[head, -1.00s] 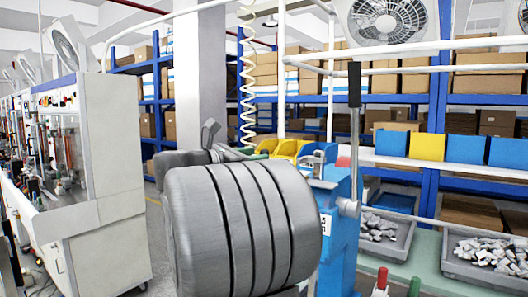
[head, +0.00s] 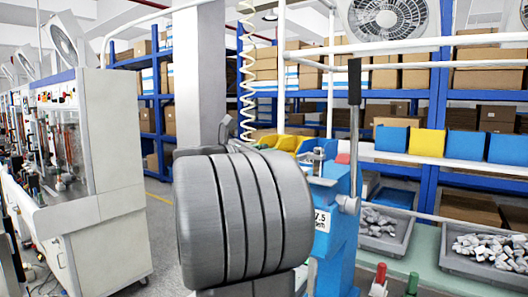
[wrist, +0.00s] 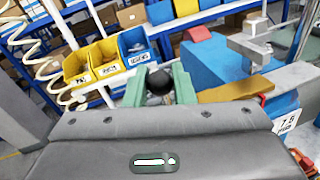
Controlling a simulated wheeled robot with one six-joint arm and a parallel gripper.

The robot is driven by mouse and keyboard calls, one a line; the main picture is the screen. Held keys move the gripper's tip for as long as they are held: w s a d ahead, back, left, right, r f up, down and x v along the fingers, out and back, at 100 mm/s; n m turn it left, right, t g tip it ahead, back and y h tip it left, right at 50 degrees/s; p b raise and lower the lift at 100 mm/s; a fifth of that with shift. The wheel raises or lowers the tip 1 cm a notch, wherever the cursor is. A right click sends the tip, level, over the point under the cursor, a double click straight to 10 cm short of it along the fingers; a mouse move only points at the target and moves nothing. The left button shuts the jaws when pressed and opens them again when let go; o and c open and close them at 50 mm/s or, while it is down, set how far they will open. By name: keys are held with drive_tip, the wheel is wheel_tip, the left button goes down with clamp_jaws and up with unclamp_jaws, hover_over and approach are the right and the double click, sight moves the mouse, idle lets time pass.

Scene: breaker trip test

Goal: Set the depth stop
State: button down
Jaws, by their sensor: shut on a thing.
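The blue press (head: 336,240) stands at the centre right of the head view, partly behind my grey arm. Its white label (head: 322,221) reads about 7.5 mm. The label also shows at the right of the wrist view (wrist: 287,121). A long lever with a black grip (head: 354,84) rises from its right side. In the wrist view my gripper (wrist: 160,80) has its green fingers on either side of a dark round knob (wrist: 160,88) and is shut on it. The knob lies beside the blue body. My arm hides the fingers and knob in the head view.
Yellow and blue bins (wrist: 104,60) stand beyond the fingers. A coiled hose (wrist: 43,68) hangs at the left. Trays of metal parts (head: 490,250) lie right of the press. Red and green handles (head: 380,274) stand in front. A white machine (head: 85,160) is at the left.

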drive_tip(key=shift+s+d+b, duration=0.2)
drive_tip(key=shift+s+d, duration=0.35)
drive_tip(key=shift+d, duration=0.2)
drive_tip(key=shift+s+d+b, duration=0.15)
drive_tip(key=shift+s+d, duration=0.4)
drive_tip(key=shift+d, duration=0.2)
drive_tip(key=shift+w+a, duration=0.1)
drive_tip(key=shift+a, duration=0.05)
drive_tip(key=c, duration=1.3)
unclamp_jaws()
drive_tip(key=b+v, duration=0.2)
drive_tip(key=v, duration=1.2)
drive_tip(key=shift+w, duration=0.1)
drive_tip(key=p+x, duration=0.2)
drive_tip(key=x, duration=1.2)
